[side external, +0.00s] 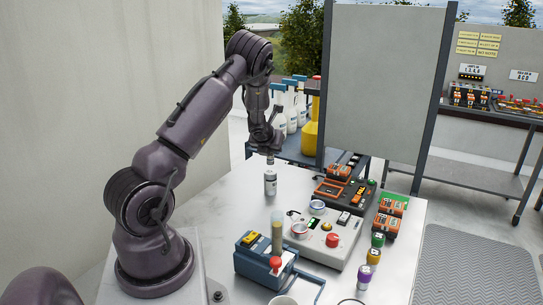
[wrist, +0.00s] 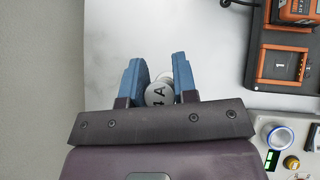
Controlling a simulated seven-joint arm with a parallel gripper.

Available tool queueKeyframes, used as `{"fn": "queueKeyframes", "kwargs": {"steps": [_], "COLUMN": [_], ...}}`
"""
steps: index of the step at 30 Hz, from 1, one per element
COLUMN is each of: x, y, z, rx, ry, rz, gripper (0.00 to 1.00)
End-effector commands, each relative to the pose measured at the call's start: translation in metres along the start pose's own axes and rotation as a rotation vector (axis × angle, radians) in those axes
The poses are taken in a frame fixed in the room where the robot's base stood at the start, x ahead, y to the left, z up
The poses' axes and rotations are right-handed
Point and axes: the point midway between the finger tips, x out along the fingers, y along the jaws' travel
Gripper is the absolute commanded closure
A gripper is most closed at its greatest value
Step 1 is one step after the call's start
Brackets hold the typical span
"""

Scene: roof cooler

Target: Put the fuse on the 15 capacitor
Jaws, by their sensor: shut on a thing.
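My gripper (side external: 269,150) is at the far left part of the bench, pointing down. In the wrist view its blue fingers (wrist: 159,88) are closed around a small round grey piece with a marking like "4 A", which appears to be the fuse (wrist: 157,95). In the side view a short narrow silver piece shows just below the fingers. Directly under it stands an upright silver can (side external: 270,184), seemingly a capacitor; its label is too small to read. Whether fuse and can touch, I cannot tell. A pale round edge (wrist: 165,77) shows behind the fuse.
A grey console (side external: 325,245) with a red knob and round dishes stands right of the can. A dark tray with orange blocks (side external: 341,190) is behind it. A blue box (side external: 262,262) is in front. Coloured-cap cylinders (side external: 373,256) line the right edge.

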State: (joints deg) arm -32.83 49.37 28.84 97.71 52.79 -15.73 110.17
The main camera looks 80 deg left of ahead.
Motion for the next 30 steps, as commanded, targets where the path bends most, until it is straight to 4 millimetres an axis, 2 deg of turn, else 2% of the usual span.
{"fn": "queueKeyframes", "kwargs": {"steps": [1, 5, 17, 18, 21, 30], "x": [0.006, 0.016, 0.019, 0.019, 0.019, 0.018], "y": [-0.001, -0.001, -0.001, -0.001, -0.001, 0.000], "z": [-0.009, -0.018, -0.022, -0.022, -0.021, -0.020], "rx": [0.003, 0.003, 0.003, 0.002, 0.002, 0.001], "ry": [0.008, 0.004, 0.002, 0.002, 0.002, 0.001], "rz": [0.000, 0.000, 0.001, 0.000, 0.000, 0.000], "gripper": [0.97, 0.97, 0.97, 0.69, 0.48, 0.48]}}
